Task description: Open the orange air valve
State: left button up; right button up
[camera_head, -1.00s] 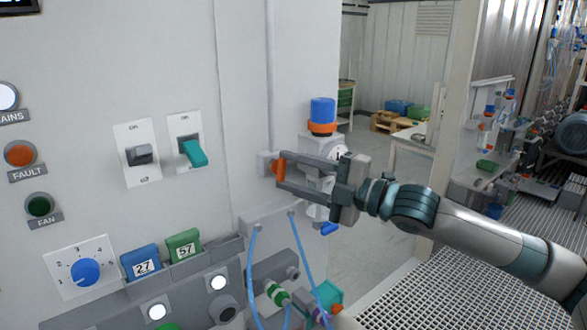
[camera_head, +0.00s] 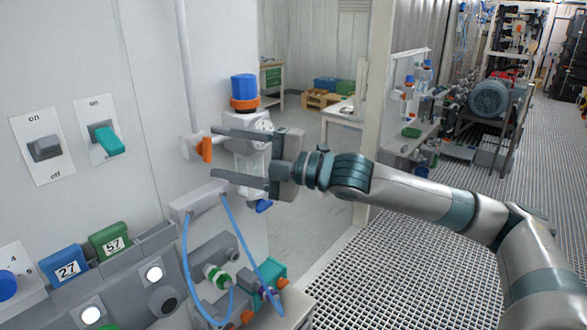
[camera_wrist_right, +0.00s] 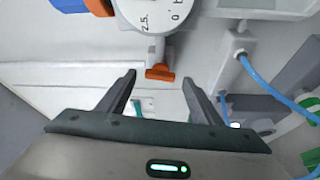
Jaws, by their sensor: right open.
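The orange air valve handle (camera_head: 206,149) sits on a small grey-white fitting on the cabinet's side, left of the air unit with a blue cap (camera_head: 243,88) and a round gauge (camera_head: 262,133). My right gripper (camera_head: 214,153) is open, its two fingers reaching left, one above and one below the handle's level. In the right wrist view the orange handle (camera_wrist_right: 160,72) shows at the gap between the open fingertips (camera_wrist_right: 159,78), with no clear contact. The handle looks upright in the head view. My left gripper is not in view.
A panel with switches (camera_head: 103,140) is at the left. Blue hoses (camera_head: 185,255) hang from a white manifold (camera_head: 200,200) below the valve. A teal fitting (camera_head: 273,272) lies lower down. Grating floor (camera_head: 380,265) is open at right.

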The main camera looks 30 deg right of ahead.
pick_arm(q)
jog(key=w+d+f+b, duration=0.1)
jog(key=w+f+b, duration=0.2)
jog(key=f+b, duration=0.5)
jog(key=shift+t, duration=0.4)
pick_arm(e)
jog(key=v, duration=1.5)
jog(key=shift+s+d, duration=0.2)
jog(key=shift+s, duration=0.05)
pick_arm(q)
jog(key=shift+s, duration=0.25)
